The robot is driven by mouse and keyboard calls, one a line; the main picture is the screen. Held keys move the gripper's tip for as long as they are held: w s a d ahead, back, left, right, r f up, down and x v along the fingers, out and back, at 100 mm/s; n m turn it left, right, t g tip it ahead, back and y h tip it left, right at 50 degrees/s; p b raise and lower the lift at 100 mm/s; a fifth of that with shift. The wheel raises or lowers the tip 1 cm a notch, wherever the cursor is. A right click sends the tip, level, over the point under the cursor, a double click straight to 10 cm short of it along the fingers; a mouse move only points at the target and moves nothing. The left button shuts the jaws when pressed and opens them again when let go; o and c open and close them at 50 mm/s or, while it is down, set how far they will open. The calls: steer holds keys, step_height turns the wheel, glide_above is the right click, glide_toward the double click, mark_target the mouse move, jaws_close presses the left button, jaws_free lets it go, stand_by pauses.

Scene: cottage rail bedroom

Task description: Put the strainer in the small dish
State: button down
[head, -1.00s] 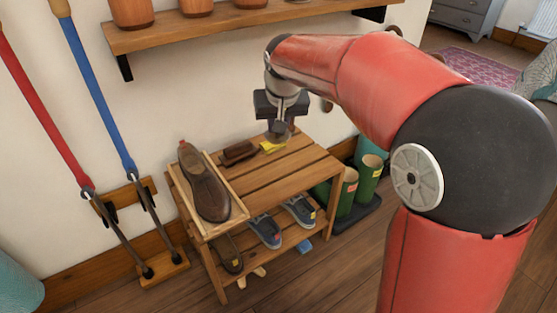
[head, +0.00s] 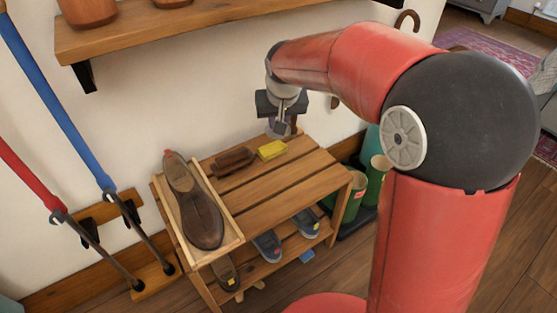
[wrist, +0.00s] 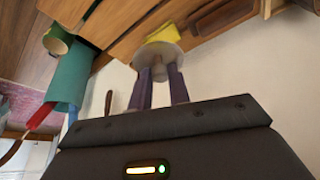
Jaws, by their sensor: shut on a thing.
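My gripper (head: 281,122) hangs above the back edge of a slatted wooden shoe rack, near its back right part. In the wrist view the two dark fingers of my gripper (wrist: 158,85) are shut on a small grey round piece with a flat rim, likely the strainer (wrist: 158,53). In the head view the piece is small and partly hidden at the fingertips. It appears held clear of the rack top, with a yellow block (head: 272,150) close by. I cannot pick out a small dish in either view.
The rack (head: 290,185) carries a brown brush (head: 233,161) and a wooden tray (head: 216,253) with a brown shoe (head: 195,210). More shoes sit on the lower shelf. Green boots (head: 375,180) stand at its right. A wall shelf (head: 170,30) juts out above left.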

step_height(320, 180, down, 14)
steer(key=shift+r+b, duration=0.1)
steer(key=shift+b, duration=0.5)
steer(key=c, duration=1.3)
jaws_free()
